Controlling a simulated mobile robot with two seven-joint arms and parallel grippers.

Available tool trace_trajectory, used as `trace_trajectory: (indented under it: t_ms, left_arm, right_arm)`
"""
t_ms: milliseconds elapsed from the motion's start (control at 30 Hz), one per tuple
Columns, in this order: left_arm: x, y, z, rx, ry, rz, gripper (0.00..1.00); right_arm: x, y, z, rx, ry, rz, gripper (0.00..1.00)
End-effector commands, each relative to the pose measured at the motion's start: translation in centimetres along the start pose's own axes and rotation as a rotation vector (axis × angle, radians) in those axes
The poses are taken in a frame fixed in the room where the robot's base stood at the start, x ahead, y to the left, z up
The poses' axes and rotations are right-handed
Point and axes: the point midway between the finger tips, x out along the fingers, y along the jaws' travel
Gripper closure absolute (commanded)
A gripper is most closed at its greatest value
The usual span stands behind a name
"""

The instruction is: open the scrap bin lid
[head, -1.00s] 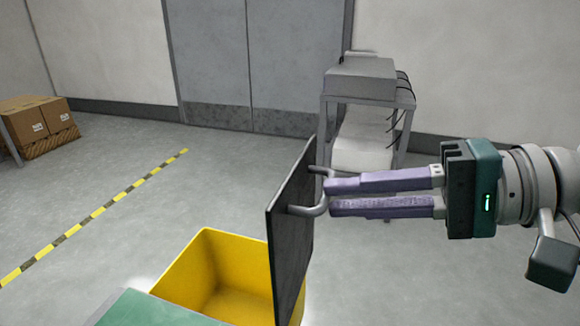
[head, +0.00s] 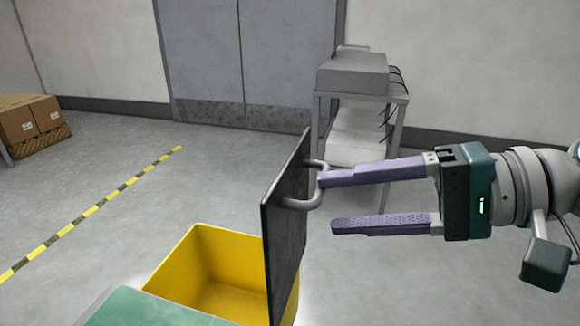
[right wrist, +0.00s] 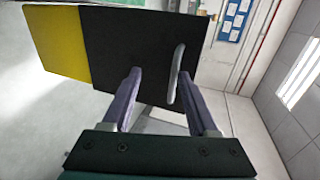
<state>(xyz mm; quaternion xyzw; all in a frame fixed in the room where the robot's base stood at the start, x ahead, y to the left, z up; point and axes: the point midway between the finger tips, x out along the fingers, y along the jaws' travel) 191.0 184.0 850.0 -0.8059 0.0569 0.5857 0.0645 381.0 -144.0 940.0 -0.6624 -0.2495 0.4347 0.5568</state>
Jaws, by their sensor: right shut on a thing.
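The scrap bin (head: 205,265) is yellow, at the bottom centre of the head view, with its inside showing. Its dark lid (head: 287,225) stands upright at the bin's right side. A grey bar handle (head: 303,203) sticks out from the lid's right face. My right gripper (head: 328,203) points left at the handle, its purple fingers spread wide. The upper fingertip overlaps the handle; the lower finger is clear of it. In the right wrist view the handle (right wrist: 176,75) lies close to the right finger and well apart from the left one. My left gripper is out of view.
A green surface (head: 150,310) lies at the bottom, in front of the bin. A grey cart with a box-shaped device (head: 352,75) stands behind the lid. Cardboard boxes (head: 30,120) are at the far left. The floor left of the bin is clear, with a striped line (head: 95,212).

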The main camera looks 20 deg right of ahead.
Motion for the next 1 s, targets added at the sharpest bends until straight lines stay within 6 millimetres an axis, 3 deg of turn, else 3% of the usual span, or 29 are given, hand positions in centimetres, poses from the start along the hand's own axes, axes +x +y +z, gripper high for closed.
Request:
trace_trajectory:
  t_ms: [167, 400, 600, 1000]
  left_arm:
    - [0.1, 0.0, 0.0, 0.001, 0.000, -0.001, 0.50]
    - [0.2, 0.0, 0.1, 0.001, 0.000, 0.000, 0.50]
    - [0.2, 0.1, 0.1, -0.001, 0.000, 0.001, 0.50]
    - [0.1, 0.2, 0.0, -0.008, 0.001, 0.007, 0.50]
  right_arm:
    - [-1.9, 0.6, 0.0, 0.003, 0.001, 0.014, 0.58]
    - [-6.8, 0.3, -0.1, 0.003, 0.001, 0.009, 0.58]
    - [-9.4, 0.1, -0.1, 0.000, 0.000, 0.004, 0.58]
    - [-9.9, 0.0, -0.1, -0.001, -0.001, 0.001, 0.58]
